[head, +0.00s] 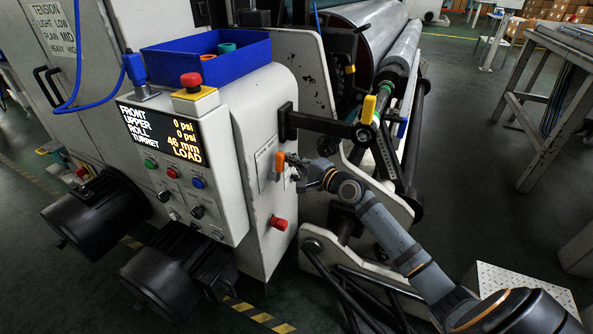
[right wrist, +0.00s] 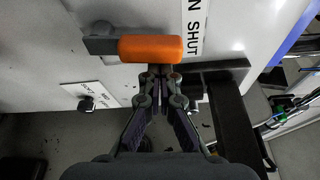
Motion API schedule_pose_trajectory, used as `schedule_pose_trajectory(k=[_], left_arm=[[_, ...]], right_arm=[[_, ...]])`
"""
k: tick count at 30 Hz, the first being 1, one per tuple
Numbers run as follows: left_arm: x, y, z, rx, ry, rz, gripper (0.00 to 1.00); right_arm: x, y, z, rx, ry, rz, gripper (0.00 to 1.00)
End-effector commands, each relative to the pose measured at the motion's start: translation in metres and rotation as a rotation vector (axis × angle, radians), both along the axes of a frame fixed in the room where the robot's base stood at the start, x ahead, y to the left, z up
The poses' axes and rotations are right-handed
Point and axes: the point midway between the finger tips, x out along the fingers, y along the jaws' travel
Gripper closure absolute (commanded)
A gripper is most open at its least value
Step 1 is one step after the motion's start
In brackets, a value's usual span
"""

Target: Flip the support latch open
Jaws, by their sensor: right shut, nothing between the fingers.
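An orange handle (head: 280,162) sits on the side panel of the grey machine cabinet, beside a small label. My right gripper (head: 299,168) is shut and empty. Its fingertips (right wrist: 160,75) are right at the handle's lower edge; I cannot tell whether they touch. A yellow lever (head: 368,109) stands upright at the end of a black support arm (head: 325,125). My left gripper is not in view.
The black arm also runs close to the right of my gripper in the wrist view. A red knob (head: 278,222) sticks out below the handle. A control panel (head: 170,160) and blue bin (head: 207,60) are left. A large roll (head: 365,30) is behind.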

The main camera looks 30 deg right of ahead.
Motion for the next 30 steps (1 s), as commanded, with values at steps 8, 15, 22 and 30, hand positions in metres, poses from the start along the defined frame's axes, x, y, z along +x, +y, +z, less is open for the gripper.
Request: schedule_pose_trajectory(k=[8,15,22,30], left_arm=[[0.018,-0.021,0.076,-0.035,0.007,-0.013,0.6],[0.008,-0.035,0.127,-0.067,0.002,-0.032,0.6],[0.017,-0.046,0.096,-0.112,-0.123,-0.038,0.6],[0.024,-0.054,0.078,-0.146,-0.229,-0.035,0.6]], right_arm=[[-0.008,0.012,0.0,-0.186,-0.143,0.001,1.0],[-0.015,0.02,0.001,-0.311,-0.239,0.0,1.0],[-0.02,0.027,0.002,-0.416,-0.319,-0.001,1.0],[-0.024,0.032,0.003,-0.494,-0.38,-0.001,1.0]])
